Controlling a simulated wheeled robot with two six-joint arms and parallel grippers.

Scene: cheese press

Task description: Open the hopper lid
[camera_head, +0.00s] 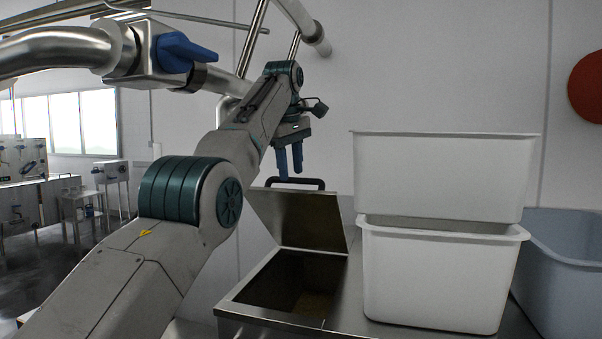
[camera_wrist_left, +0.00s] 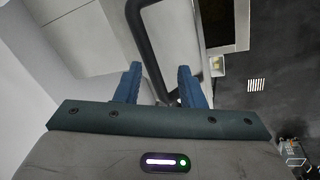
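The hopper lid (camera_head: 298,220) is a metal panel standing raised at the back of the hopper (camera_head: 262,313). The hopper's mouth shows open below it, with a dark inside. A black bar handle (camera_head: 312,183) sits at the lid's top edge; it also shows in the left wrist view (camera_wrist_left: 148,45). My left gripper (camera_head: 290,174) is at the handle, its blue fingers pointing down. In the left wrist view the fingers (camera_wrist_left: 160,88) are apart, with the handle running between them and gaps at both sides. My right gripper is not in view.
Two stacked white tubs (camera_head: 440,275) stand right of the hopper, close to the lid. A grey-blue tub (camera_head: 565,265) is further right. A steel pipe with a blue valve handle (camera_head: 187,52) crosses above my left arm.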

